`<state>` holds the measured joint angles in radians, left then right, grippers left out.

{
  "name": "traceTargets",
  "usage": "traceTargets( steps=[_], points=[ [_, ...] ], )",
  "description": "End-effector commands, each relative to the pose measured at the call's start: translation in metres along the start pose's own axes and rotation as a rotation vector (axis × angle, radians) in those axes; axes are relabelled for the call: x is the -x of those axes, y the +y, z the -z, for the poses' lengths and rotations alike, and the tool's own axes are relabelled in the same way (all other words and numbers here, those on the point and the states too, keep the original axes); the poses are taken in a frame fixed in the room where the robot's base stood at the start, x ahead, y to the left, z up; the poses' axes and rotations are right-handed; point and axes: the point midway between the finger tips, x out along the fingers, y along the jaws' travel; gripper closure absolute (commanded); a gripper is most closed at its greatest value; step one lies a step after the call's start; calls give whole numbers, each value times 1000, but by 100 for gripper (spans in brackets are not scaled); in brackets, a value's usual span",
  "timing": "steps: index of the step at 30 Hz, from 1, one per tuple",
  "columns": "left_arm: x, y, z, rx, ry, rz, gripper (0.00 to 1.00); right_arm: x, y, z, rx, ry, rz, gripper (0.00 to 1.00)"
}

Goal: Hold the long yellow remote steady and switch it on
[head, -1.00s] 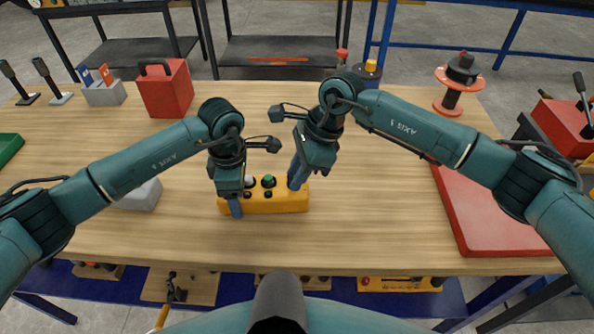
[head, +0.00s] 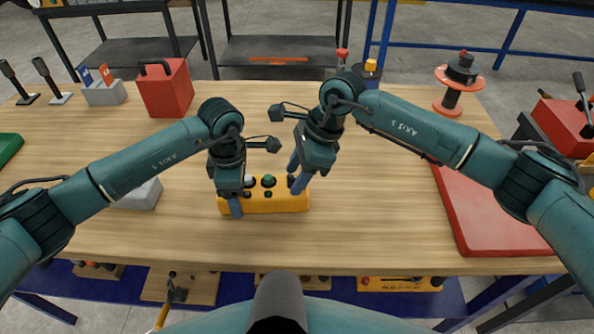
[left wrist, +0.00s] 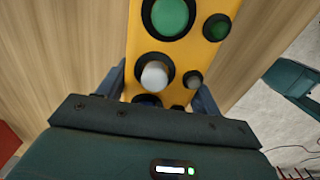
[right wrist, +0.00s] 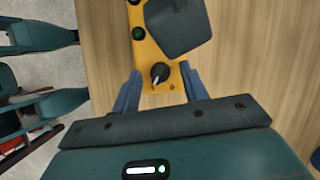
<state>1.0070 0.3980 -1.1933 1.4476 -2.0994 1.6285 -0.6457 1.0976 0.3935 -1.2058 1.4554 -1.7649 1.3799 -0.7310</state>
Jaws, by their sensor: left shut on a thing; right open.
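The long yellow remote (head: 275,206) lies on the wooden table, its length running left to right in the head view. It carries green and white buttons and, at its right end, a black knob with a white pointer (right wrist: 160,73). My left gripper (head: 235,205) is shut on the remote's left end, with a finger on each side of the body (left wrist: 135,80). My right gripper (head: 298,178) is open at the right end. In the right wrist view its fingers (right wrist: 162,90) stand either side of the knob, apart from it. A dark part of my arm hides the remote's middle there.
A red toolbox (head: 166,92) and a grey box with small flags (head: 104,93) stand at the back left. A red tray (head: 490,215) lies to the right. A black-and-orange spool (head: 459,82) stands at the back right. The table in front of the remote is clear.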

Motion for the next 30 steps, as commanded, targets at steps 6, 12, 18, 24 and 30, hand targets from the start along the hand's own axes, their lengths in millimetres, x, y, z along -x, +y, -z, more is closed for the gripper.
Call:
traceTargets(
  steps=[6,12,18,24,30],
  points=[
    [0,0,0,-1,-1,0,70,14,-1,0,0,0,2,56],
    [0,0,0,-1,-1,0,70,55,-1,0,0,1,5,56],
    [0,0,0,-1,-1,0,70,94,-1,0,1,1,4,56],
    [0,0,0,-1,-1,-1,70,116,0,0,0,1,1,56],
    [0,0,0,-1,-1,-1,70,120,0,0,0,0,0,56]
  ],
)
